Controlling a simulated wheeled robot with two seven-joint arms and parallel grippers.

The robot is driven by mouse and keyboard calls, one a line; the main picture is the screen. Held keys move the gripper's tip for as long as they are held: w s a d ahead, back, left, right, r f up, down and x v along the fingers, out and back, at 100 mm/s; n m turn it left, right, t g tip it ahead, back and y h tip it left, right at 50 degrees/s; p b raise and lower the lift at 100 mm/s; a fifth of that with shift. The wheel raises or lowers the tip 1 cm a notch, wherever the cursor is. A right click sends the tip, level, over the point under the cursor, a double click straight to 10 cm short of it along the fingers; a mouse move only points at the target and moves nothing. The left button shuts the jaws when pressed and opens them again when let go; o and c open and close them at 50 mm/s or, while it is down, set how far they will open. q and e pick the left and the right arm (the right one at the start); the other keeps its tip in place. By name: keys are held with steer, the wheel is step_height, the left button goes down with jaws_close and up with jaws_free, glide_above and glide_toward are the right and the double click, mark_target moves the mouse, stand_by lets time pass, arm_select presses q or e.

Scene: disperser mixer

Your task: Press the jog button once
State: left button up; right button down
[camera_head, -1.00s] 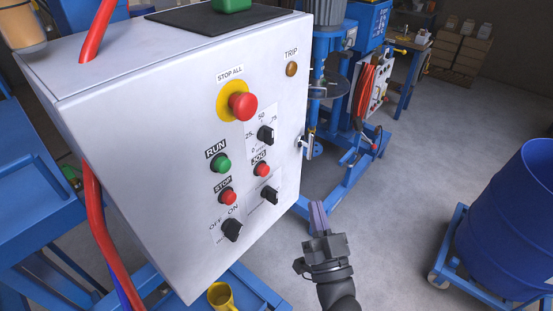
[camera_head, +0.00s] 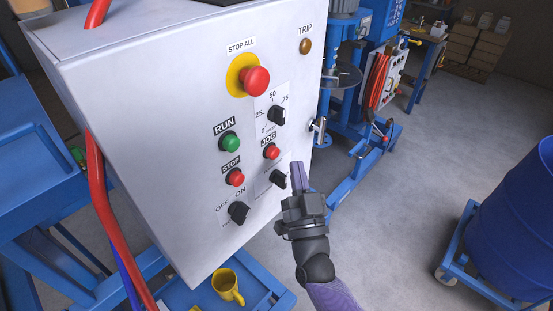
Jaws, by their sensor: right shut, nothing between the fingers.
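The jog button (camera_head: 271,152) is a small red round button under the JOG label on the white control panel (camera_head: 150,130). My right gripper (camera_head: 298,170) comes up from the bottom with its purple fingers together and empty. Its fingertips show just right of and a little below the jog button, beside the lower black knob (camera_head: 278,179). They appear apart from the button; the exact gap to the panel is hard to tell. My left gripper is out of view.
Near the jog button are the green run button (camera_head: 229,142), red stop button (camera_head: 235,177), black speed knob (camera_head: 277,115) and off/on knob (camera_head: 238,212). The red emergency stop (camera_head: 255,81) sits above. A yellow mug (camera_head: 226,285) stands below the panel. A blue drum (camera_head: 515,220) stands right.

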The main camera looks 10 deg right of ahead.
steer(key=shift+w+a, duration=0.6)
steer(key=shift+w, duration=0.15)
steer(key=shift+w+a+b, duration=0.1)
steer(key=shift+w+b, duration=0.05)
steer(key=shift+b, duration=0.15)
stand_by(1.3)
steer(key=shift+w+a, duration=0.15)
steer(key=shift+w, duration=0.05)
steer(key=shift+w+a+b, duration=0.3)
steer(key=shift+w+b, duration=0.05)
stand_by(0.9)
steer(key=shift+s+d+r, duration=0.1)
steer(key=shift+s+d+p, duration=0.45)
steer(key=shift+s+p, duration=0.1)
steer(key=shift+s, duration=0.05)
